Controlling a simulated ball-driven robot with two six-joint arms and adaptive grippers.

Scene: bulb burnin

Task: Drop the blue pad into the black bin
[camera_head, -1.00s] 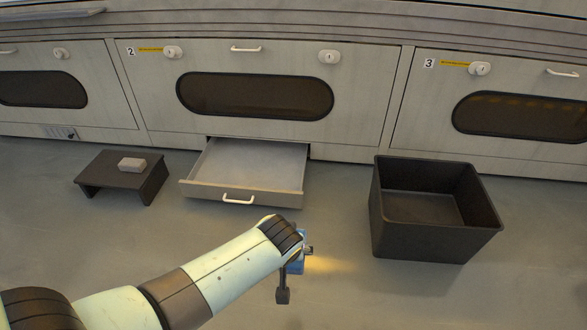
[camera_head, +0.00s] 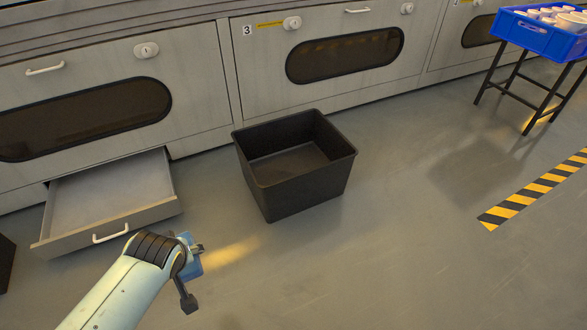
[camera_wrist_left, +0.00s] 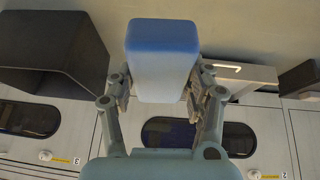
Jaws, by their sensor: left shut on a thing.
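The blue pad (camera_wrist_left: 160,60) is held between the two fingers of my left gripper (camera_wrist_left: 162,92) in the left wrist view. Its upper part is blue and its side is pale. In the head view my left gripper (camera_head: 190,265) is at the lower left, with a blue part of the pad (camera_head: 187,257) showing beside it; the wrist hides much of the pad. The black bin (camera_head: 310,185) stands on the floor, open and empty, to the right of and beyond the gripper. It also shows at the upper left of the left wrist view (camera_wrist_left: 70,25). My right gripper is not in view.
An open, empty drawer (camera_head: 110,225) juts from the cabinet left of the bin. A blue crate (camera_head: 535,37) with white items stands on a black-legged stand at the upper right. Yellow-black tape (camera_head: 530,190) marks the floor at right. Floor right of the bin is clear.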

